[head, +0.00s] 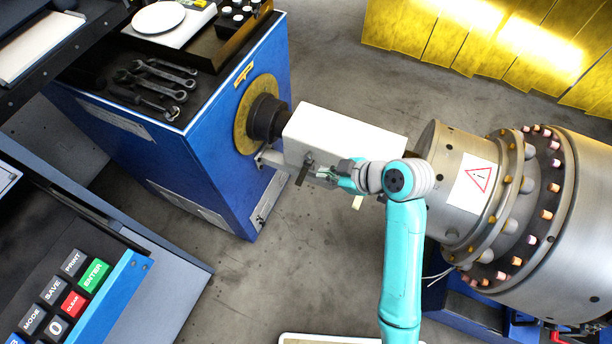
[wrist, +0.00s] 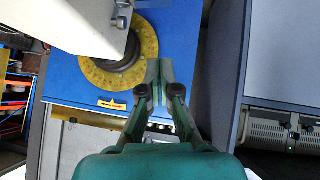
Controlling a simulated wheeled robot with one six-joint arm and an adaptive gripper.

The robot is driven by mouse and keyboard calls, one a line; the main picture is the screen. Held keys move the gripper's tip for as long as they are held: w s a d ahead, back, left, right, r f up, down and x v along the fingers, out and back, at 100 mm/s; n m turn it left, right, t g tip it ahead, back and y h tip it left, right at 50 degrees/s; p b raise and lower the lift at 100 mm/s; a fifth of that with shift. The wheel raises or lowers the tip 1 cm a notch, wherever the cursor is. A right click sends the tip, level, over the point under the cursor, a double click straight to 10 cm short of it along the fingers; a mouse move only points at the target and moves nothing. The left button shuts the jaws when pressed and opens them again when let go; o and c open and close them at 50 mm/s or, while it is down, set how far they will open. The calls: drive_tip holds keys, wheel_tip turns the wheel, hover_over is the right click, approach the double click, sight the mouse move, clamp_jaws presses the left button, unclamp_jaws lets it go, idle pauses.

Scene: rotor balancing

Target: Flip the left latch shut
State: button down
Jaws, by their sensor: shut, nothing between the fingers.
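A white box-shaped cover (head: 345,138) encloses the shaft between the blue stand and the large steel rotor. A dark latch lever (head: 302,174), the left one in the head view, hangs at a slant from the cover's near side. My gripper (head: 322,174) is just right of this lever; whether they touch cannot be told. In the wrist view, my gripper (wrist: 160,70) has its fingers together and empty. The cover (wrist: 80,22) shows at upper left there, with small metal latch hardware (wrist: 121,14) on its edge, left of the fingertips.
The blue stand (head: 225,140) with a yellow ring (head: 246,118) is left of the cover, with wrenches (head: 160,80) on top. The steel rotor (head: 540,220) is close on the right. A pale piece (head: 358,202) sticks out below the cover. Open floor lies in front.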

drive_tip(key=shift+a+f, duration=0.1)
hover_over(304, 177)
drive_tip(key=s, duration=0.3)
wheel_tip(304, 177, down, 6)
drive_tip(key=f, duration=0.1)
drive_tip(key=w+f, duration=0.1)
drive_tip(key=f, duration=0.1)
drive_tip(key=shift+f, duration=0.3)
drive_tip(key=shift+w+f, duration=0.15)
drive_tip(key=shift+f, duration=0.45)
